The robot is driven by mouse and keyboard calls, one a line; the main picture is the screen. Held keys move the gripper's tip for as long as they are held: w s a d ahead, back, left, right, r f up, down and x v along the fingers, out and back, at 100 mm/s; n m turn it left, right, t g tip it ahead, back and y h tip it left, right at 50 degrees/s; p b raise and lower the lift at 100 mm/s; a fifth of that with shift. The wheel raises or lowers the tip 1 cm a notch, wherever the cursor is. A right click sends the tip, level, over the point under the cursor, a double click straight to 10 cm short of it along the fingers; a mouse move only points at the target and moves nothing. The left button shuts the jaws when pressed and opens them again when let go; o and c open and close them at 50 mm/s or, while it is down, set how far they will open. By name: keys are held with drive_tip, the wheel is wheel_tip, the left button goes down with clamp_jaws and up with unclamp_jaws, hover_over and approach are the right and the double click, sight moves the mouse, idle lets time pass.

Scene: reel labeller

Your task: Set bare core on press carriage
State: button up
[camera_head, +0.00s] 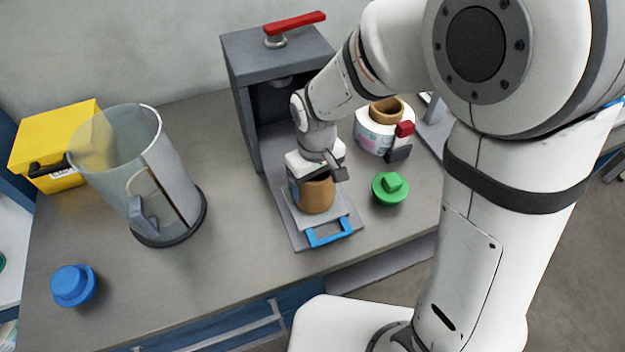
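The bare core (315,195) is a short brown cardboard tube. It stands upright at the carriage of the grey press, directly below my gripper. The press carriage (300,232) is a grey plate with a blue handle (329,233) at its front, pulled out in front of the press frame (243,95). My gripper (316,177) points down at the core, with its fingers at the core's upper part. The fingertips are mostly hidden, so I cannot tell if they grip the core. I cannot see whether the core's underside touches the carriage.
A clear cylinder (165,190) on a dark base stands left of the press. A yellow box (62,135), a blue knob-like cap (73,285) and a green one (390,188) are on the table. A labelled reel (372,135) stands right of the press.

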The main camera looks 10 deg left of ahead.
drive_tip(key=shift+f+b, duration=0.3)
drive_tip(key=shift+f, duration=0.15)
drive_tip(key=o, duration=0.7)
drive_tip(key=shift+r, duration=0.2)
wheel_tip(320, 180, up, 11)
drive_tip(key=p, duration=0.8)
drive_tip(key=shift+f, duration=0.15)
drive_tip(key=shift+w, duration=0.1)
drive_tip(key=s+d+r+m+t, duration=0.1)
drive_tip(key=s+d+r+m, duration=0.1)
drive_tip(key=d, duration=0.5)
drive_tip(key=s+d+r+m+t, duration=0.1)
drive_tip(key=s+d+r+m, duration=0.2)
drive_tip(key=d+r, duration=0.2)
drive_tip(key=s+d+r+m+t+b, duration=0.1)
drive_tip(key=s+d+r+m, duration=0.2)
drive_tip(key=d, duration=0.7)
drive_tip(key=shift+s+d+r+m, duration=0.15)
drive_tip(key=shift+d+r+m, duration=0.15)
drive_tip(key=shift+r, duration=0.2)
